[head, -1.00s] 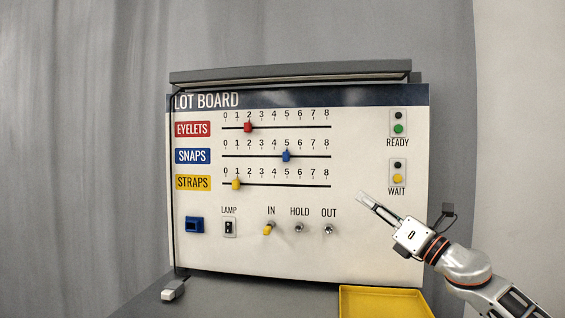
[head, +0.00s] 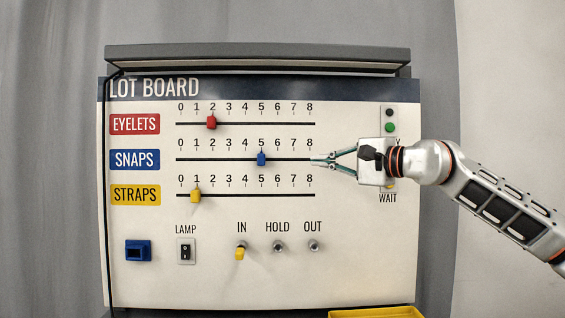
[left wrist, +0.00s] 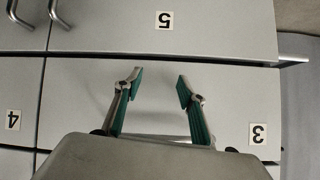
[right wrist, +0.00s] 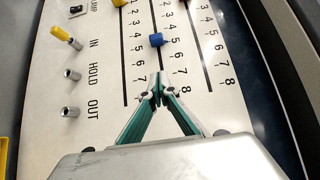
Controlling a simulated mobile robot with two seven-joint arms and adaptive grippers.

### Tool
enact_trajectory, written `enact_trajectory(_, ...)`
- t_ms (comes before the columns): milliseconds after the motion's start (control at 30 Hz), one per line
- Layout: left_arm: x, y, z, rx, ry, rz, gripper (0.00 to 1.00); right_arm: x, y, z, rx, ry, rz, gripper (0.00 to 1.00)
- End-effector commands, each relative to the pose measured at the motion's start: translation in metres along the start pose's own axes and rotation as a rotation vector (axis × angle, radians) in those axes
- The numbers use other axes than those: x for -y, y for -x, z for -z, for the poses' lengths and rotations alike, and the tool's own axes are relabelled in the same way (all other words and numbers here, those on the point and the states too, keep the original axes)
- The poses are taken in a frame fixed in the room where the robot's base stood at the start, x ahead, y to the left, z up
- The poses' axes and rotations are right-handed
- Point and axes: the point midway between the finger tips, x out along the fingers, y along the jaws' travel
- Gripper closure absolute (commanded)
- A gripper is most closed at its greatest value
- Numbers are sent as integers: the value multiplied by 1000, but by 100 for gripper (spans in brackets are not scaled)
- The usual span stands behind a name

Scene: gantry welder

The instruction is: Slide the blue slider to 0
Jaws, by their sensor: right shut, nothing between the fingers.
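The blue slider (head: 261,158) stands at 5 on the SNAPS track of the lot board (head: 350,245). The right wrist view also shows the blue slider (right wrist: 157,40), ahead of the fingertips. My right gripper (head: 314,161) is shut and empty. Its tips are at the 8 end of the SNAPS track, to the right of the slider and apart from it. In the right wrist view my right gripper (right wrist: 156,88) has its tips together near that track. My left gripper (left wrist: 157,82) is open and empty, facing grey numbered drawers.
The red slider (head: 211,122) is at 2 on the EYELETS track above. The yellow slider (head: 195,196) is at 1 on the STRAPS track below. A yellow tray (head: 375,313) is at the bottom.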

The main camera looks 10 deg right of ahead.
Motion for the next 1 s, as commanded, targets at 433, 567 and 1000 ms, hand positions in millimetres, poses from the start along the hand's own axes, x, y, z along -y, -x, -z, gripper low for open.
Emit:
enact_trajectory(433, -4, 6, 6, -2, 14, -7, 60, 2, -77, -3, 3, -4, 0, 100)
enact_trajectory(567, -4, 7, 6, 2, 16, -8, 60, 2, -100, -3, 3, -5, 1, 100)
enact_trajectory(1000, -4, 8, 7, 3, 14, -8, 60, 0, -125, -29, 1, -3, 1, 100)
